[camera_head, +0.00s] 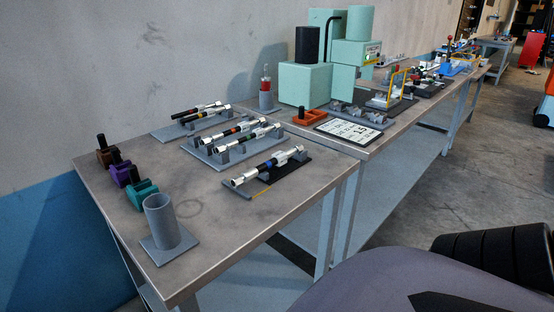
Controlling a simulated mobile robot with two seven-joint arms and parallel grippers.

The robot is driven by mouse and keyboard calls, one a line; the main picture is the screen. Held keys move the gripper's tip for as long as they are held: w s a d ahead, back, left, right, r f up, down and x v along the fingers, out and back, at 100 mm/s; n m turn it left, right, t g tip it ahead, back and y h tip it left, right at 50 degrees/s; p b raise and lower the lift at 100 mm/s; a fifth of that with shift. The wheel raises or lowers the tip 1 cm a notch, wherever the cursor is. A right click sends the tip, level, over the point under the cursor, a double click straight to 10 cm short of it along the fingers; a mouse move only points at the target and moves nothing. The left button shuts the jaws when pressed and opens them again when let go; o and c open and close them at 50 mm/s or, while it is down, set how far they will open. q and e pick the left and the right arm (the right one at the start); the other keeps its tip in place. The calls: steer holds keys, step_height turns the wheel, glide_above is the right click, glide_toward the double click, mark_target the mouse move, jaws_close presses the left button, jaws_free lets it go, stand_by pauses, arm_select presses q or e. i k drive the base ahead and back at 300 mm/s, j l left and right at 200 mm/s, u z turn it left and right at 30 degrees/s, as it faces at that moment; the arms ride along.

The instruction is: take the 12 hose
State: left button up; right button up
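No thing in view carries a readable 12, so I cannot tell which one is the 12 hose. Several silver and black tube-shaped pieces with coloured bands lie in grey cradles on the near metal table (215,215). One with a blue band (268,168) lies nearest the front edge. Others lie behind it, including one with a red band (232,131) and a mostly black one (187,113) at the back. Neither of my grippers is in view.
A grey cup on a square base (163,222) stands at the table's front left, beside purple (121,175) and teal (141,194) blocks with black pegs. The near table's front middle is clear.

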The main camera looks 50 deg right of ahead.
mark_target(279, 158)
steer(key=j+z, duration=0.1)
steer(key=z, duration=0.4)
steer(key=j+z, duration=0.15)
steer(key=z, duration=0.3)
steer(key=i+j, duration=0.05)
